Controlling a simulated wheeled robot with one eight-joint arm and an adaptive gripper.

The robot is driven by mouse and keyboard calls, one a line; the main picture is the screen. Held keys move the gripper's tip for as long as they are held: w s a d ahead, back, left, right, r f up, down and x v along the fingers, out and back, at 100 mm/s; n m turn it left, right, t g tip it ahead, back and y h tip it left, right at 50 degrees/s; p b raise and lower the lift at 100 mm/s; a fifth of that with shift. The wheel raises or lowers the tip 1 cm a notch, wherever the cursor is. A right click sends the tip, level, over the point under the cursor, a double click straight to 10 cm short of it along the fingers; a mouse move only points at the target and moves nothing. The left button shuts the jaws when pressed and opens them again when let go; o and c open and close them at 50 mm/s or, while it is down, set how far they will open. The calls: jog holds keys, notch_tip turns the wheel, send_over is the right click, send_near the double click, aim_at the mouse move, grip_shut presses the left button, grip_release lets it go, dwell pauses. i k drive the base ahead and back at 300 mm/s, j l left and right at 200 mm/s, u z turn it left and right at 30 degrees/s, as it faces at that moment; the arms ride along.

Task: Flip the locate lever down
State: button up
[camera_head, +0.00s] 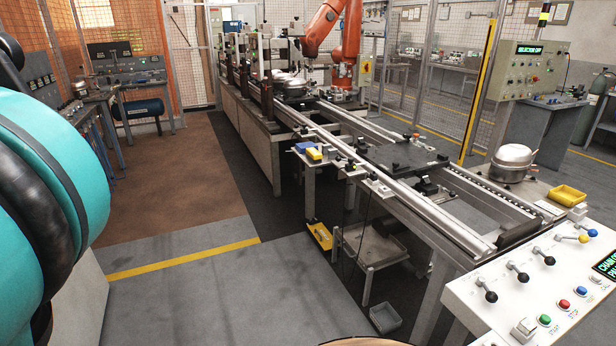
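A white control panel (560,282) stands at the lower right. On it is a row of levers with black ball knobs: a near one (491,296), a middle one (522,276) and a far one (549,260). All three are tilted up from the panel on thin stems. Beyond them are a yellow knob (583,239) and a blue knob (592,232). The lever labels are too small to read, so I cannot tell which is the locate lever. My gripper is not in view.
A green button (544,320), a red button (564,304) and a blue button (582,291) sit in front of the levers. A conveyor (450,228) with a dark pallet (405,155) runs behind the panel. A yellow tray (567,196) stands beyond it. The floor at left-centre is clear.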

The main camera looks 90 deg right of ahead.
aim_at(583, 239)
jog(key=z, duration=5.1)
